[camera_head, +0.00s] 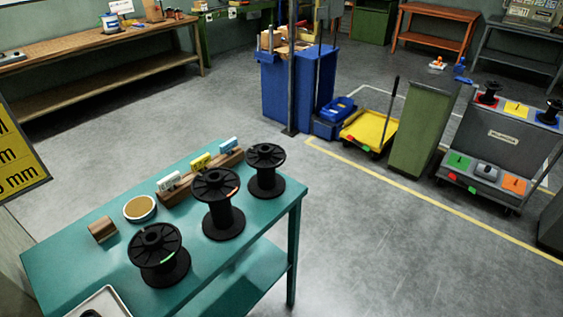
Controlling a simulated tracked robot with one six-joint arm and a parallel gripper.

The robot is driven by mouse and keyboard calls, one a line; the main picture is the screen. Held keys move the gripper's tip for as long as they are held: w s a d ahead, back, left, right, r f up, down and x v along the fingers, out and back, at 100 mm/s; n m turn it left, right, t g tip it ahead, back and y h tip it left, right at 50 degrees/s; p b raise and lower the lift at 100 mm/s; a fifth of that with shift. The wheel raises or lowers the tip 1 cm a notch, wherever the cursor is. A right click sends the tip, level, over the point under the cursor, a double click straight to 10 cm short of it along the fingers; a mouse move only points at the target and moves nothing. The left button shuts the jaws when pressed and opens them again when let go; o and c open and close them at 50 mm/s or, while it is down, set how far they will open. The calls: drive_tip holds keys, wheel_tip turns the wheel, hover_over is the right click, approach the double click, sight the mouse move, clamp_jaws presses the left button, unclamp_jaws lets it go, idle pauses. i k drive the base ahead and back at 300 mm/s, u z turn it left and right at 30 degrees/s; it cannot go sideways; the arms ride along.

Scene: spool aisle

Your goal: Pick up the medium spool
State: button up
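Three black spools stand upright on a teal table. One spool (159,256) with a green mark is at the front left. A second spool (220,206) with an orange mark stands in the middle and looks the tallest. A third spool (265,171) stands near the far right corner. I cannot tell for sure which of them is the medium one. A wooden block holds a white card (169,182), a yellow card (200,162) and a blue card (228,145) behind the spools; their print is too small to read. My gripper is not in view.
On the teal table (75,253) are a roll of tape (140,208), a small wooden block (102,229) and a pale tray (101,303). A yellow sign (17,157) stands left. Grey floor is clear right of the table, before a yellow cart (368,128) and green cabinet (418,137).

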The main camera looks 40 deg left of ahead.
sight(264, 157)
drive_tip(key=i, duration=2.25)
drive_tip(key=u, duration=3.1)
